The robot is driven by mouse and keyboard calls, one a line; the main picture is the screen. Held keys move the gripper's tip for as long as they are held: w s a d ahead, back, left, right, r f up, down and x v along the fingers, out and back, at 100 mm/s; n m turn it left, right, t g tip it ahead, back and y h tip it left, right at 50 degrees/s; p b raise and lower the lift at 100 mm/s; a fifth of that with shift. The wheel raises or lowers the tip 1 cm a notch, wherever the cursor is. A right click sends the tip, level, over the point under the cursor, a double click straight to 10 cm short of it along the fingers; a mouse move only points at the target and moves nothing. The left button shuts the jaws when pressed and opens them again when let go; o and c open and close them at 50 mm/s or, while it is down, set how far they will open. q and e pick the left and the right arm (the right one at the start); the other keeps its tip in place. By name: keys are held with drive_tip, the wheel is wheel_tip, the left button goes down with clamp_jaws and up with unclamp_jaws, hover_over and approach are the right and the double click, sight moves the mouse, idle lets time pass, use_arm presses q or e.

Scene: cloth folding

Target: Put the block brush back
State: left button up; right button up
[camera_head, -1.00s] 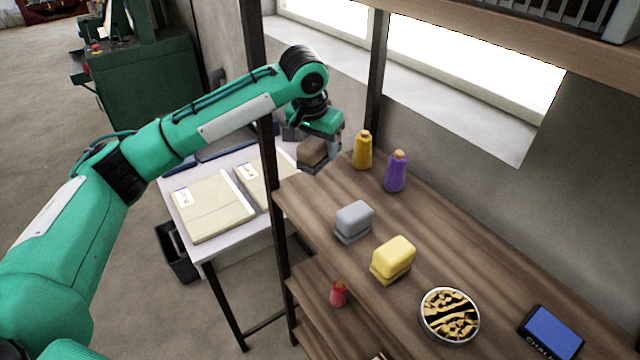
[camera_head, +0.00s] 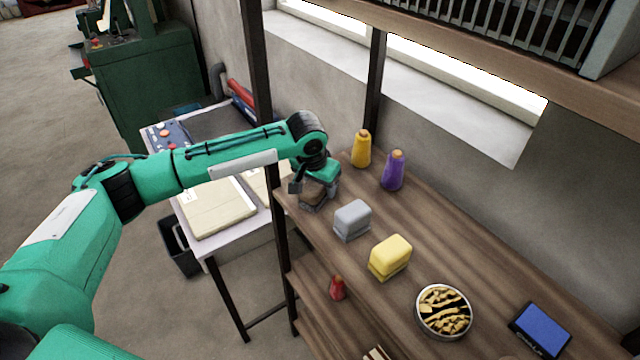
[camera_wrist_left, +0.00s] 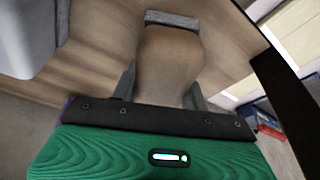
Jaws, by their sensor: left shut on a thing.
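The block brush, a brown block with a grey part, is between the fingers of my left gripper (camera_head: 316,192). In the left wrist view the brush (camera_wrist_left: 168,62) fills the space between both fingers, with its grey part at the far end. In the head view it is at the left end of the wooden shelf (camera_head: 340,272), low over or touching the boards; I cannot tell which. The grey block (camera_head: 351,220) and the yellow block (camera_head: 390,257) stand in a row to its right. My right gripper is not in view.
A round tin (camera_head: 418,318) and a blue box (camera_head: 543,327) are further right. A dark shelf post (camera_head: 268,130) rises left of the gripper. A red spool (camera_head: 337,288) is on the lower shelf.

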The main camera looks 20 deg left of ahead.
use_arm(q)
drive_tip(key=o, duration=1)
drive_tip(key=shift+o, duration=0.2)
drive_tip(key=b+v, duration=0.2)
drive_tip(key=v, duration=0.9)
drive_tip(key=shift+s+r+b, duration=0.1)
drive_tip(key=shift+r+b, duration=0.15)
drive_tip(key=shift+b, duration=0.15)
drive_tip(key=shift+r, duration=0.3)
drive_tip(key=shift+s+a+f, duration=0.1)
